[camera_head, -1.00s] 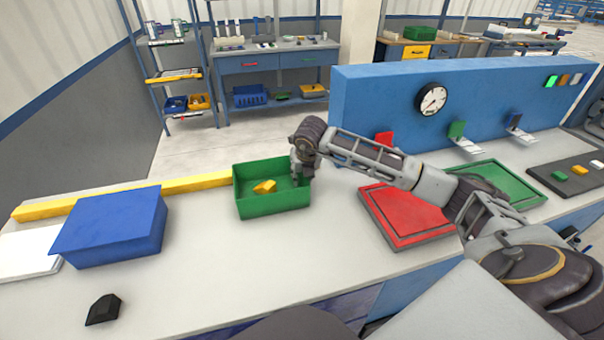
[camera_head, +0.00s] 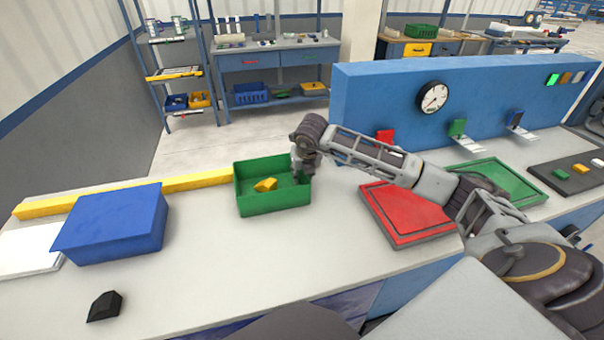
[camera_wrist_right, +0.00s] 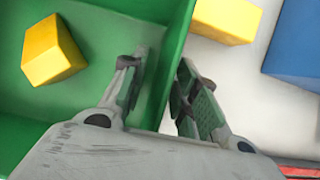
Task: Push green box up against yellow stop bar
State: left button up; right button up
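The green box (camera_head: 272,201) is an open bin on the table, with a yellow block (camera_head: 265,185) inside. The yellow stop bar (camera_head: 120,194) lies behind the blue box and runs to the green box's back left side. A yellow piece (camera_wrist_right: 226,18), apparently the bar's end, shows past the box in the wrist view. I cannot tell whether box and bar touch. My right gripper (camera_head: 303,172) is at the box's right wall. My left gripper is out of view.
A blue box (camera_head: 110,228) stands left of the green box. A black piece (camera_head: 104,306) lies at the front left. A red tray (camera_head: 408,212) and a green tray (camera_head: 500,182) lie to the right, before a blue panel (camera_head: 380,120). The table in front of the green box is clear.

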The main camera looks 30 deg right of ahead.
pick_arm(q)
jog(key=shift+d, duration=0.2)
pick_arm(e)
jog(key=shift+v, duration=6)
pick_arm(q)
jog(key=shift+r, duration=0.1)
pick_arm(e)
jog(key=shift+r, duration=0.1)
pick_arm(q)
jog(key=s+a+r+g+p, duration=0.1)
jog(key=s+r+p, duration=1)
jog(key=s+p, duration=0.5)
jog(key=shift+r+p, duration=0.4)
jog(key=shift+p, duration=2.15)
pick_arm(e)
notch_tip(320, 180, up, 21)
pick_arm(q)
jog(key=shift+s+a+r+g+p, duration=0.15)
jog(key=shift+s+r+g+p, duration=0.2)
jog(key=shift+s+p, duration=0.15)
pick_arm(e)
jog(key=shift+r, duration=0.45)
